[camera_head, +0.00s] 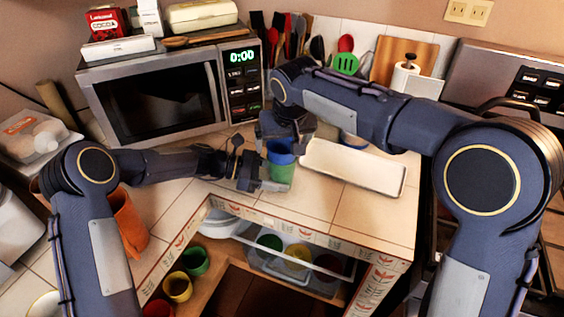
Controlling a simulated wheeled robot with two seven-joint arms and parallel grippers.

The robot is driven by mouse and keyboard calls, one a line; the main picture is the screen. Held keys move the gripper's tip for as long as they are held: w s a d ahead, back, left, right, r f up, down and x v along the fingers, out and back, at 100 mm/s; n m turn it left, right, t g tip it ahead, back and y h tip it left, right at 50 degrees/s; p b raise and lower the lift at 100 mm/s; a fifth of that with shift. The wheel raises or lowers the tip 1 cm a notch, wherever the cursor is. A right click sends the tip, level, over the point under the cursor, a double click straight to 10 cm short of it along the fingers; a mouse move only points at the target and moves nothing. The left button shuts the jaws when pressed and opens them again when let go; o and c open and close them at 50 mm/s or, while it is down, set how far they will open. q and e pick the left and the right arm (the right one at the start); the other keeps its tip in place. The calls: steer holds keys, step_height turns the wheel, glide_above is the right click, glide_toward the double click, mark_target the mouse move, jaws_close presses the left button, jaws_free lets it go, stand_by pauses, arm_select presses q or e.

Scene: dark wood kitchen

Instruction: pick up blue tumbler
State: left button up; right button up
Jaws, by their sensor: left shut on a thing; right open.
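The blue tumbler (280,147) is on the counter corner. It sits on or in a green tumbler (281,173); I cannot tell how deep it is nested. My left gripper (265,184) is low at the green tumbler's left front side and is shut on it. My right gripper (283,139) comes down from above and behind, open around or just at the top of the blue tumbler. The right gripper hides part of the blue tumbler's rim, and contact cannot be made out.
A white rectangular tray (352,168) lies right of the tumblers. A microwave (160,98) stands behind, with utensils (290,40) beside it. Below the counter edge, an open shelf holds a clear bin (290,278) and coloured cups (178,287). An orange pitcher (128,222) stands left.

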steer(key=shift+x, duration=1.4)
steer(key=shift+r, duration=0.1)
steer(key=c, duration=1.3)
